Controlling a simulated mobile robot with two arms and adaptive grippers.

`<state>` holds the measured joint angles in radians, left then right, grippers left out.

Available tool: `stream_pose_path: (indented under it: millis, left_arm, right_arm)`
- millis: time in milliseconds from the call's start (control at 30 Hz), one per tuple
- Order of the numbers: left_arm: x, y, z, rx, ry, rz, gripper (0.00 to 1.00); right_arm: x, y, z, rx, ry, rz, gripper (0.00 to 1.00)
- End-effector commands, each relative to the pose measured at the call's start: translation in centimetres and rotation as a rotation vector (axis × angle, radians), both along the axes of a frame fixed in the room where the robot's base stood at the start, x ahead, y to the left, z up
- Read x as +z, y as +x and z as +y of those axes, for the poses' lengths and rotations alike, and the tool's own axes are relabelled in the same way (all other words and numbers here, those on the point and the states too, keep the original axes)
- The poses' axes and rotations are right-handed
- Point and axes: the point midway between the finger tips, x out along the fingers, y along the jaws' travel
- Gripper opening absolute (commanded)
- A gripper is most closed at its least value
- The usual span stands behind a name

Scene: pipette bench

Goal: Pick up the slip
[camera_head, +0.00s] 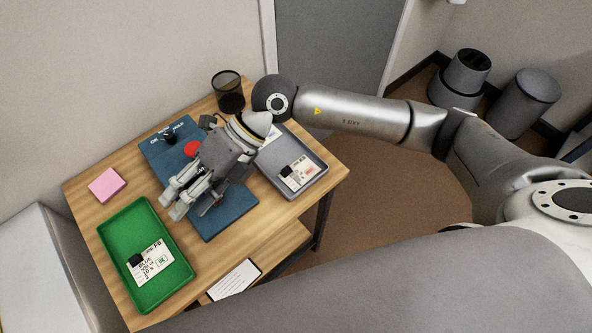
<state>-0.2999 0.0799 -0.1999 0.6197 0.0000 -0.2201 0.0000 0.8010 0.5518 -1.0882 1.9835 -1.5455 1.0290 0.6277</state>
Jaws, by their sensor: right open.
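A white printed slip (298,173) with a small black piece and a red mark lies in the grey tray (322,166) at the table's right. Another white slip (152,262), with a black piece on its edge, lies in the green tray (178,290) at the near left. I cannot tell which slip is meant. My right gripper (175,203) is open above the blue mat (232,217), between the two trays and apart from both slips. It hides part of the mat. My left gripper is not in view.
A pink pad (107,185) lies at the table's left. A black mesh cup (229,92) stands at the back. A red round thing (192,149) and a dark object (170,137) are on the mat. A white sheet (234,280) lies below the tabletop's front edge.

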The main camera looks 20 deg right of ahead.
Motion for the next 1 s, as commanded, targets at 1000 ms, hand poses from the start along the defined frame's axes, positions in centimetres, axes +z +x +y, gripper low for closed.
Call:
stream_pose_path:
  millis: [1000]
  left_arm:
    - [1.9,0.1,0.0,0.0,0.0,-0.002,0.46]
  right_arm:
    - [-12.8,9.3,-20.7,-0.075,-0.967,-0.208,0.46]
